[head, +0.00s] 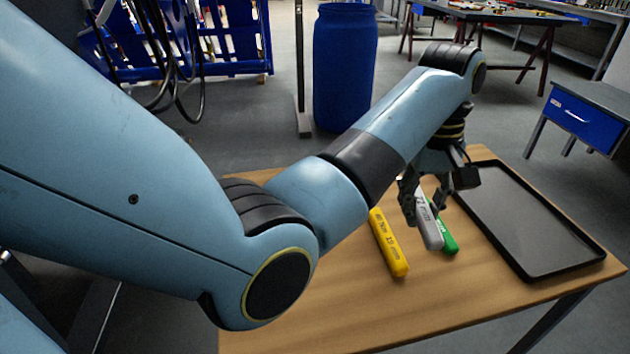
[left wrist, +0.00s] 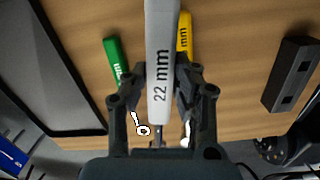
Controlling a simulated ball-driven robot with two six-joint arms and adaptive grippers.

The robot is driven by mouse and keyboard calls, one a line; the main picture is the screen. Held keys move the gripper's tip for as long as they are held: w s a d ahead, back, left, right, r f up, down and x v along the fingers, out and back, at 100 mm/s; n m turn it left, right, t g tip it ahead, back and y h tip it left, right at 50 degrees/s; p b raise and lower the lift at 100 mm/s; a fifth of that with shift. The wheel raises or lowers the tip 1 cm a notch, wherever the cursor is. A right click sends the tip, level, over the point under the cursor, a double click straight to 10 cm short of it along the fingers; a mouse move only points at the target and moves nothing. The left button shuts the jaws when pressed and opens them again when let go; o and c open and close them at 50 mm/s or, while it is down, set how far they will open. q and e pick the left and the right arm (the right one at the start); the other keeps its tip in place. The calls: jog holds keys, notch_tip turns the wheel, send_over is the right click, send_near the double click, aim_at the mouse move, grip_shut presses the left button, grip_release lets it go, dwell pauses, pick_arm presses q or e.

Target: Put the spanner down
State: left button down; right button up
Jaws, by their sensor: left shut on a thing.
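My left gripper (head: 426,207) is shut on a grey spanner handle marked 22 mm (head: 431,234), over the table. In the left wrist view the grey handle (left wrist: 161,40) lies between the two fingers (left wrist: 161,76). It looks larger than its neighbours and partly covers the yellow one, so it seems raised; the exact gap to the table is unclear. A yellow-handled spanner (head: 390,245) lies to its left in the head view, and a green-handled one (head: 449,243) to its right. The grey spanner's metal end is mostly hidden by the gripper. My right gripper is not in view.
A black shallow tray (head: 548,272) lies on the wooden table (head: 340,315) at the right, empty. A dark block (left wrist: 291,75) shows at the right in the left wrist view. The table's front is clear. A blue barrel (head: 344,70) stands behind.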

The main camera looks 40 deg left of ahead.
pick_arm(q)
notch_tip(320, 180, up, 2)
jog(key=n, duration=0.1)
jog(key=n+p, duration=0.1)
jog(key=n, duration=0.1)
jog(key=shift+w+r, duration=0.15)
jog(key=shift+r, duration=0.05)
jog(key=shift+r+n, duration=0.35)
jog(key=shift+n, duration=0.65)
jog(key=s+a+f, duration=0.1)
jog(key=a+f, duration=0.1)
jog(key=a, duration=0.1)
jog(key=s+a+f, duration=0.1)
jog(key=a+f, duration=0.1)
jog(key=a, duration=0.2)
jog(key=s+a+f, duration=0.1)
jog(key=a+f, duration=0.1)
jog(key=a, duration=0.1)
jog(key=shift+s+a+f+p, duration=0.3)
jog(key=shift+a+p, duration=0.05)
jog(key=shift+p, duration=0.05)
jog(key=shift+a+f, duration=0.1)
jog(key=shift+f, duration=2.15)
jog(key=c, duration=1.4)
grip_release()
jog(key=shift+o, duration=0.2)
